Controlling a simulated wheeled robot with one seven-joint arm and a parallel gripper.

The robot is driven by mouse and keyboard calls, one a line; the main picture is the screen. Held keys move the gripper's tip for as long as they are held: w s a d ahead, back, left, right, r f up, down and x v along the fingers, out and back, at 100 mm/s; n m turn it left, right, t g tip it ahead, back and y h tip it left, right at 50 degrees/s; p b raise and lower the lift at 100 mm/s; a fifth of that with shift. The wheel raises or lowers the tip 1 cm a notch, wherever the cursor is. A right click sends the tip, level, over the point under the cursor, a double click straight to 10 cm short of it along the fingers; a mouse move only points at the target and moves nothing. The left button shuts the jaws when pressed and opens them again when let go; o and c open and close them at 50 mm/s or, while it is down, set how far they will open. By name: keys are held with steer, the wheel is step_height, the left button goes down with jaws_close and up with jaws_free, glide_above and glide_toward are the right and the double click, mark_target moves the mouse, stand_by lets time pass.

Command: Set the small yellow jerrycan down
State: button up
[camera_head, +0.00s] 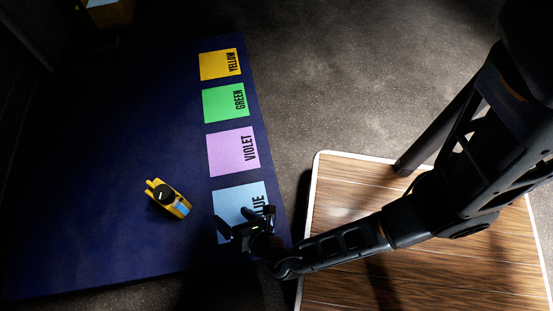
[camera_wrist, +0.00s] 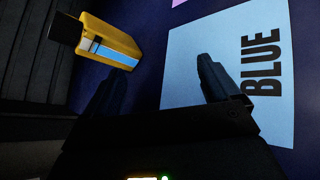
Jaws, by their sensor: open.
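The small yellow jerrycan (camera_head: 180,206) with a dark cap and a light-blue label is on the dark blue surface (camera_head: 95,150), left of the blue card (camera_head: 232,200). It also shows at the upper left of the wrist view (camera_wrist: 110,42). My gripper (camera_head: 230,233) is over the lower part of the blue card, to the right of the jerrycan and apart from it. In the wrist view my gripper (camera_wrist: 158,92) has its fingers spread, with nothing between them.
Violet (camera_head: 232,151), green (camera_head: 226,103) and yellow (camera_head: 220,64) cards lie in a row above the blue card. A wooden-topped table (camera_head: 400,180) with a white edge stands at the right, under my arm. The blue surface is clear around the jerrycan.

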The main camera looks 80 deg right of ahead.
steer(key=s+a+r+m+y, duration=0.1)
steer(key=s+r+m+y, duration=0.2)
steer(key=s+r+m, duration=0.5)
steer(key=s+a+r+m+y, duration=0.1)
steer(key=s+r+m+y, duration=0.3)
steer(key=r, duration=0.5)
steer(key=s+d+r+m+t, duration=0.1)
steer(key=r+m, duration=0.4)
steer(key=r, duration=0.5)
steer(key=s+d+r+m+t, duration=0.2)
steer(key=r+m, duration=0.3)
steer(key=r, duration=0.5)
steer(key=shift+s+r+t, duration=0.2)
steer(key=shift+s+t, duration=0.05)
steer(key=shift+t, duration=0.35)
step_height(320, 180, up, 32)
steer(key=p, duration=3.2)
steer(key=shift+r+p, duration=0.25)
steer(key=shift+p, duration=0.05)
